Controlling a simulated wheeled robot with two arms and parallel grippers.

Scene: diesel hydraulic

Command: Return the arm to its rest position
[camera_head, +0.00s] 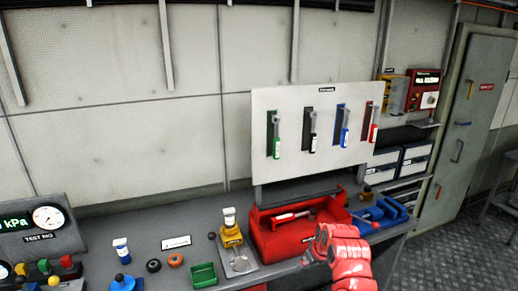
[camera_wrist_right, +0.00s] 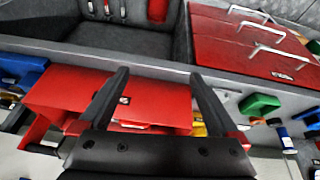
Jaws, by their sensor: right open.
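My right arm (camera_head: 345,258) is red and reaches in from the bottom, in front of the red toolbox (camera_head: 268,238). In the right wrist view my right gripper (camera_wrist_right: 160,80) has two dark fingers spread wide apart with nothing between them. The red box (camera_wrist_right: 150,95) shows behind and between these fingers. In the head view the arm hides the gripper's fingers and part of the toolbox's front. My left gripper and left arm are not in view.
A tool board (camera_head: 315,100) with several hanging tools stands behind the bench. A pressure gauge (camera_head: 48,218) is at left.

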